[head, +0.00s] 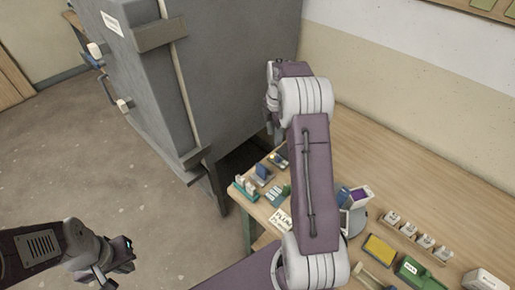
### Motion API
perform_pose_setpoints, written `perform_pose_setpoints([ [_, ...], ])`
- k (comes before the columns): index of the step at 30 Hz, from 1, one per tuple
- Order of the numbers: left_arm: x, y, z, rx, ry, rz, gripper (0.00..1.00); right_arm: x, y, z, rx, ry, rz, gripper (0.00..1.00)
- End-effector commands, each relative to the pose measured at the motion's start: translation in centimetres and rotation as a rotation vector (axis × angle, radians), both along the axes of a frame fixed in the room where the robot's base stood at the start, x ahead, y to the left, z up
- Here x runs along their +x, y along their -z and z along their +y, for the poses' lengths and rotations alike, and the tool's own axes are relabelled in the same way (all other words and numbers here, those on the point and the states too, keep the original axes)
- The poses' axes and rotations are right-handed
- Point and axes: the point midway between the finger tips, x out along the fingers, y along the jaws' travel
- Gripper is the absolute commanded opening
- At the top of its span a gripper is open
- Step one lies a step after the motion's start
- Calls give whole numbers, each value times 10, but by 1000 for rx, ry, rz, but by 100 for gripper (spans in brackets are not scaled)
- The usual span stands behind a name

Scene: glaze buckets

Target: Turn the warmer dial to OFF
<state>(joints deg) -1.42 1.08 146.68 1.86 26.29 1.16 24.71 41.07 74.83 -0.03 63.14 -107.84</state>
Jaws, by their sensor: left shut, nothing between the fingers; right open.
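I cannot pick out the warmer dial for certain. A small dark device (279,160) with a pale yellowish spot sits near the table's far left edge, too small to read. My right arm reaches across the table, and its gripper (272,128) points down above the table's far edge, beside the grey cabinet. It is open, with nothing seen in it, and apart from the dark device. My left gripper (128,258) is shut and empty, low at the left over the floor, away from the table.
The large grey cabinet (240,75) stands behind and left of the wooden table (400,155). The floor at left is clear.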

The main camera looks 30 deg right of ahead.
Motion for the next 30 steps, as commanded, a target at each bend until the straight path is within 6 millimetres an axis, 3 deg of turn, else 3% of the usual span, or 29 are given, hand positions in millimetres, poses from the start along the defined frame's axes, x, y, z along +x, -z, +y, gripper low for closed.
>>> perform_pose_setpoints([
  [2, 0, 7, 0, 0, 0, 0, 0, -7, 15, -8, 7, 23, 15, 47],
  [10, 0, 8, 0, 0, 0, 0, 0, -10, 26, -12, 8, 35, 18, 47],
  [21, 0, 9, 0, 0, 0, 0, 0, -11, 95, -12, 8, 35, 18, 47],
  [30, 0, 9, 0, 0, 0, 0, 0, -10, 105, -12, 7, 35, 15, 47],
])
